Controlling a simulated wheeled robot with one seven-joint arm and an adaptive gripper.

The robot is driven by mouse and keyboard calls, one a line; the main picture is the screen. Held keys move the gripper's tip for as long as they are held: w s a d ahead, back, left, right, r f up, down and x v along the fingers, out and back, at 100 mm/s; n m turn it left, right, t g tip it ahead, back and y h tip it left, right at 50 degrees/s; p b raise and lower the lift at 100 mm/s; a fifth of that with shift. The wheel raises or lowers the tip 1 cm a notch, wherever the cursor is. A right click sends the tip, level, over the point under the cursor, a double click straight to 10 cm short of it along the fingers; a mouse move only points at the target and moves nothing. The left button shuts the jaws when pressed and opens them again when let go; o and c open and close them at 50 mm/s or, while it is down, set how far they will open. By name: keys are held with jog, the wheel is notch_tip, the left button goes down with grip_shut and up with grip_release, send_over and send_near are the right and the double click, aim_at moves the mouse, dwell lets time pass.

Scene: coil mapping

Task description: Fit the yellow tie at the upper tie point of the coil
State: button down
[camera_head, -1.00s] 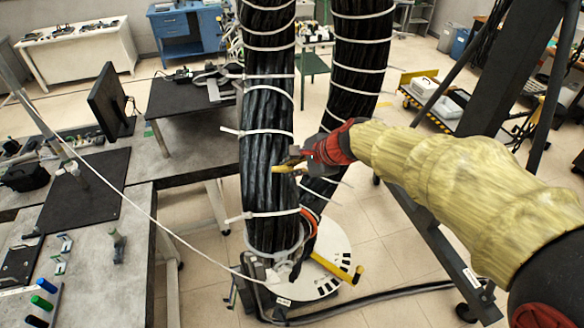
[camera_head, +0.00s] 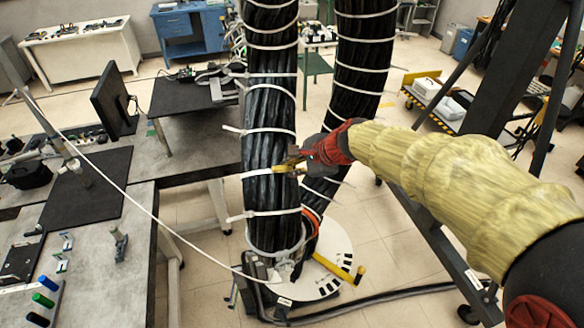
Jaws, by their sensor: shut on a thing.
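The coil (camera_head: 268,98) is a thick black cable bundle that hangs down and is bound by several white ties. My gripper (camera_head: 293,162) is at the right front side of its left leg, shut on the small yellow tie (camera_head: 283,169). The yellow piece lies against the coil's surface. A pale band (camera_head: 256,173) runs from it leftward across the coil, between two white ties. The coil's far side and most of the fingertips are hidden.
The coil's other leg (camera_head: 359,70) hangs behind, to the right. A grey workbench (camera_head: 115,265) with tools stands at the left. A dark stand (camera_head: 500,90) rises at the right. A round white plate (camera_head: 335,245) and a yellow-handled tool (camera_head: 340,270) are below.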

jog(key=c, duration=1.8)
grip_release()
jog(key=v, duration=1.2)
jog(key=s+d+f+n+h+b, duration=0.2)
jog(key=s+d+f+n+b, duration=0.2)
jog(key=s+f+b, duration=0.3)
jog(key=s+d+f+n+h+b, duration=0.2)
jog(key=s+d+f+n+b, duration=0.2)
jog(key=f+b, duration=0.7)
jog(key=s+d+f+n+h+b, duration=0.2)
jog(key=s+d+f+n+b, duration=0.3)
jog(key=s+f, duration=0.7)
jog(key=f+n+b, duration=0.1)
jog(key=n+b, duration=0.1)
jog(key=b, duration=0.1)
jog(key=shift+s+b, duration=0.2)
jog(key=shift+b, duration=0.2)
